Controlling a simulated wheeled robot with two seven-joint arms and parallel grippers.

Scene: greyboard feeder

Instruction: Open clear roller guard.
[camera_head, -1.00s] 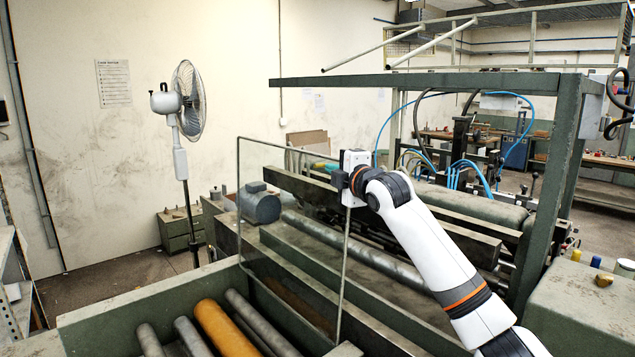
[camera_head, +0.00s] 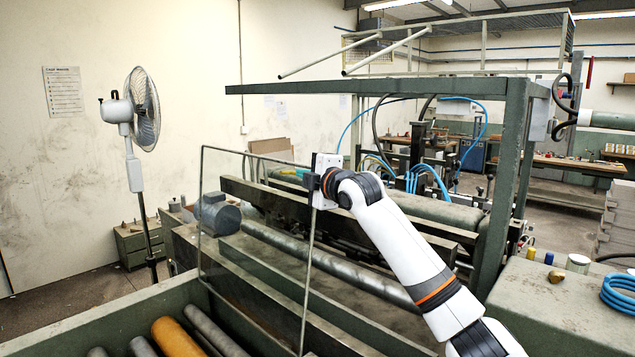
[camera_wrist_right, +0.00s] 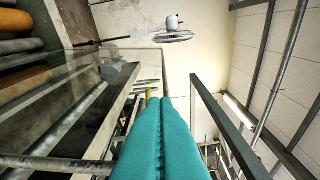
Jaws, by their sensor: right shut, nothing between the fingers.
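The clear roller guard (camera_head: 250,240) is a transparent panel in a thin metal frame. It stands upright over the machine, between the front rollers and the long roller behind. My right gripper (camera_head: 292,171) is at the upper right corner of the guard, its body overlapping the right frame bar in the head view. Its teal fingers fill the lower middle of the right wrist view (camera_wrist_right: 158,110), pressed together with nothing between them. Whether the gripper touches the frame I cannot tell. My left gripper is in neither view.
An orange roller (camera_head: 176,338) lies among grey rollers in the front trough. A green overhead beam (camera_head: 380,86) and post (camera_head: 508,190) stand behind and right of my arm. A fan (camera_head: 140,110) stands at left. Cans and a blue hose coil (camera_head: 618,293) sit on the right-hand cabinet.

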